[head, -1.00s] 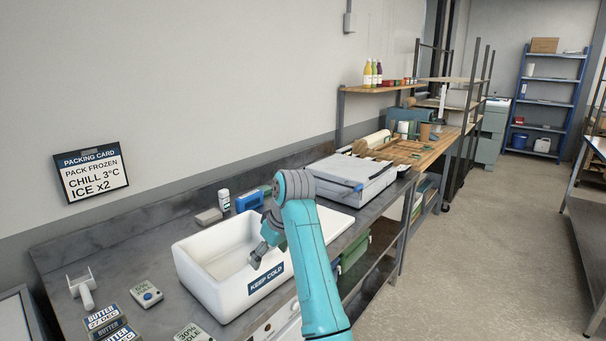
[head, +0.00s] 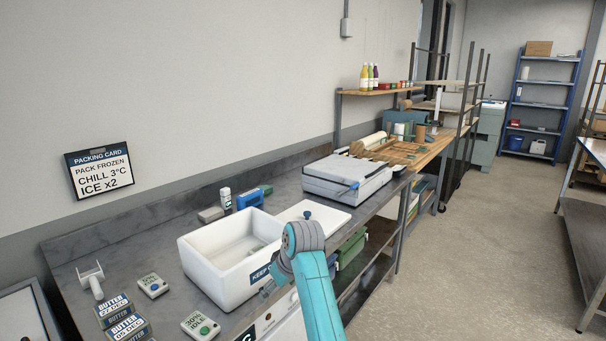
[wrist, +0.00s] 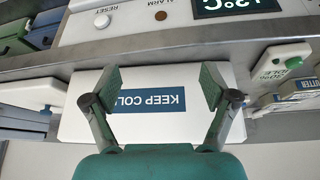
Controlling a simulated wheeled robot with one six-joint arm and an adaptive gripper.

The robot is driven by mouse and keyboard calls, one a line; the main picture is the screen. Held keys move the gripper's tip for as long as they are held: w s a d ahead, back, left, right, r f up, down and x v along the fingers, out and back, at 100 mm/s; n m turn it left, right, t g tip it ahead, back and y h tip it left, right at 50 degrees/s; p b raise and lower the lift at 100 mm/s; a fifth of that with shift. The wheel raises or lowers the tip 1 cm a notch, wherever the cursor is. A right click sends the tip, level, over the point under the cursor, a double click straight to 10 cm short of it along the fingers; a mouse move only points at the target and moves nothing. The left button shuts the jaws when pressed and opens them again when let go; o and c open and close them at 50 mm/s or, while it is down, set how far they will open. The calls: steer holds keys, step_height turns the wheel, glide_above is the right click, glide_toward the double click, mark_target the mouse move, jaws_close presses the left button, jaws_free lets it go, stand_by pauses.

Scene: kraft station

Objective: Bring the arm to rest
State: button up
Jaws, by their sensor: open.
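My teal arm (head: 315,285) is bent at the front of the steel counter, with its grey joint just right of the white KEEP COLD box (head: 210,272). My gripper (head: 268,290) is low by the box's front wall, partly hidden by the arm in the head view. In the wrist view my gripper (wrist: 160,88) is open with nothing between its fingers. The box's front with its blue label (wrist: 150,99) shows upside down beyond the fingers. The box is open at the top and its visible inside looks empty.
A white lid (head: 325,217) with a blue knob lies right of the box. Butter packs (head: 122,318), a 30% idle puck (head: 200,325) and another puck (head: 152,285) lie to the left. A grey appliance (head: 345,182) stands farther back. The floor at right is clear.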

steer(key=s+d+f+m+t, duration=0.1)
steer(key=s+d+f, duration=0.1)
steer(key=f, duration=0.4)
steer(key=s+d+f+m, duration=0.1)
steer(key=s+d+f, duration=0.1)
steer(key=f, duration=0.4)
steer(key=s+d+f+m+t, duration=0.1)
steer(key=s+d+f, duration=0.3)
steer(key=s+f, duration=0.25)
steer(key=s+d+f+m+t+h, duration=0.1)
steer(key=s+d+f+t, duration=0.1)
steer(key=s+d+f, duration=0.45)
steer(key=s+d+f+m+t, duration=0.1)
steer(key=s+d+f, duration=0.1)
steer(key=s+f, duration=0.45)
steer(key=s+d+r+m+t+h, duration=0.1)
steer(key=s+d+r+t, duration=0.15)
steer(key=s, duration=0.95)
steer(key=s+d+r+m+t, duration=0.1)
steer(key=s+d+r, duration=0.3)
steer(key=s, duration=0.8)
steer(key=s+d+r+m+t+h, duration=0.1)
steer(key=s+d+r+t, duration=0.1)
steer(key=s+r, duration=1.2)
step_height(320, 180, up, 2)
steer(key=shift+s+r+m, duration=0.1)
steer(key=shift+s+m, duration=0.2)
steer(key=shift+m, duration=0.1)
